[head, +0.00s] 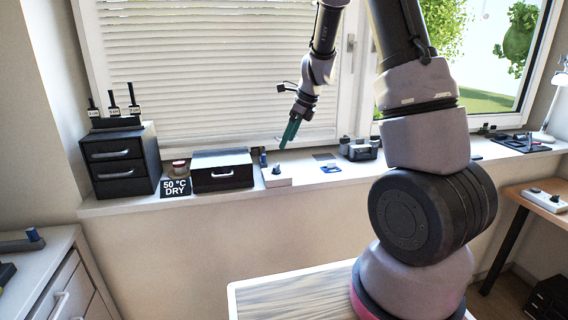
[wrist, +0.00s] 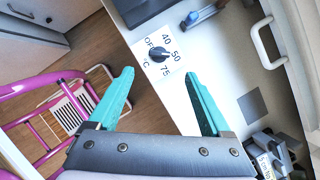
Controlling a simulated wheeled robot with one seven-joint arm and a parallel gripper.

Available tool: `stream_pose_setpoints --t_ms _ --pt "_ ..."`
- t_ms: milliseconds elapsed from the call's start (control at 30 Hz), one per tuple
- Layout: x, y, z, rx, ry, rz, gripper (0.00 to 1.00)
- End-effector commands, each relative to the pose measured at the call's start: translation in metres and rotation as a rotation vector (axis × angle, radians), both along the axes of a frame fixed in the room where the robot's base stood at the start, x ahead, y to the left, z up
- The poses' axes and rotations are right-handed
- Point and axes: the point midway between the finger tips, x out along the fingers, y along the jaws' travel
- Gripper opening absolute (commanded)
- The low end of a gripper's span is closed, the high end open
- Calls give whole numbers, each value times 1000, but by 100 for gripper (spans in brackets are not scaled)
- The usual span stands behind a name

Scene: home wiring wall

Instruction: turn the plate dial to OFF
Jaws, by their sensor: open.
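The plate dial is a black knob (wrist: 158,54) on a white plate marked OFF, 40, 50, 75 and °C. In the head view it is the small white box (head: 276,178) with a dark knob on the windowsill, right of the black case. In the wrist view, the knob's narrow end seems to point right, between 50 and 75, though I cannot tell exactly. My gripper (head: 290,133) has teal fingers and hangs above the dial. In the wrist view my gripper (wrist: 160,73) is open and empty, its fingertips either side of the knob's line and apart from it.
A black case (head: 222,174) and a "50 °C DRY" sign (head: 175,187) stand left of the dial. A dark drawer unit (head: 120,160) is farther left. A blue-ended item (wrist: 203,14) lies near the plate. A pink tubular frame (wrist: 45,112) shows below the sill.

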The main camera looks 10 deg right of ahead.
Motion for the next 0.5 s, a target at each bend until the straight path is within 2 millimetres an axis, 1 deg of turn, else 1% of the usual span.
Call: stream_pose_setpoints --t_ms 167,300,500 --pt "5 8 -26 0 5 2 82" --pt "11 17 -52 -1 4 2 82" --pt "18 26 -81 -1 2 3 82"
